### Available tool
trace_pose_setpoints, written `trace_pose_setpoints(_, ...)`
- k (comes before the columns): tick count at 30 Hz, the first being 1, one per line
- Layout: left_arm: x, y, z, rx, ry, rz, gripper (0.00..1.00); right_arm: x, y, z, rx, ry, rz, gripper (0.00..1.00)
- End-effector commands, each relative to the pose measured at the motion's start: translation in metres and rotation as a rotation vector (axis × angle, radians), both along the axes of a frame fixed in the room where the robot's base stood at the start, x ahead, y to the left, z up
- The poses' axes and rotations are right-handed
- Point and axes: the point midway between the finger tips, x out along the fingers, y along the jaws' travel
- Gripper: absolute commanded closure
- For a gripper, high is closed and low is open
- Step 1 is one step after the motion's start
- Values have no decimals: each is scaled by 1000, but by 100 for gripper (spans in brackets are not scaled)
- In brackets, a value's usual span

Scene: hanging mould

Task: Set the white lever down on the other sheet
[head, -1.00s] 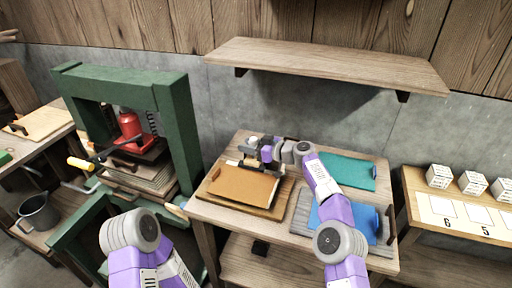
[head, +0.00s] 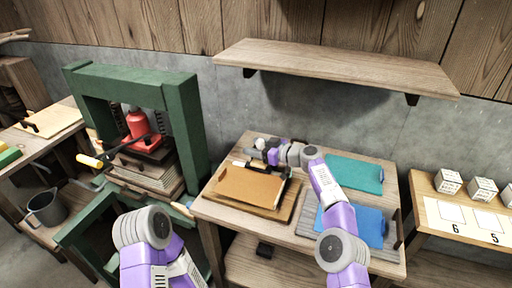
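My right gripper (head: 284,176) is low over the back right edge of a brown sheet (head: 247,187). It is small and partly covered by its own wrist, so I cannot tell whether it is open or holds anything. A short pale piece (head: 240,163) shows at the back edge of the brown sheet; it may be the white lever, but it is too small to be sure. A teal sheet (head: 355,174) lies at the back right of the table, and a blue sheet (head: 368,226) lies in front of it, partly behind my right arm. My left gripper is out of the picture.
The wooden table (head: 222,212) is crowded. A green press (head: 188,125) with a red jack (head: 138,124) stands left. A shelf (head: 335,70) hangs above the table. A side table with white boxes (head: 482,188) stands right. A grey mug (head: 46,208) is far left.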

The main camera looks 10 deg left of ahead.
Motion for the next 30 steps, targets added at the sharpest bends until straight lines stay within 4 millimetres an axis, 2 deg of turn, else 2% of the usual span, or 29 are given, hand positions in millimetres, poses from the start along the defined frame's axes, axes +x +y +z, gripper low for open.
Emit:
trace_pose_setpoints(11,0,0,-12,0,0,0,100,-3,-12,0,1,1,-2,41)
trace_pose_setpoints(16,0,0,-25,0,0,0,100,-11,-26,1,-2,1,-2,41)
trace_pose_setpoints(24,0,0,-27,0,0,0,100,-24,-56,10,-1,1,-2,41)
trace_pose_setpoints(30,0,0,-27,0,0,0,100,-30,-67,12,0,0,0,41)
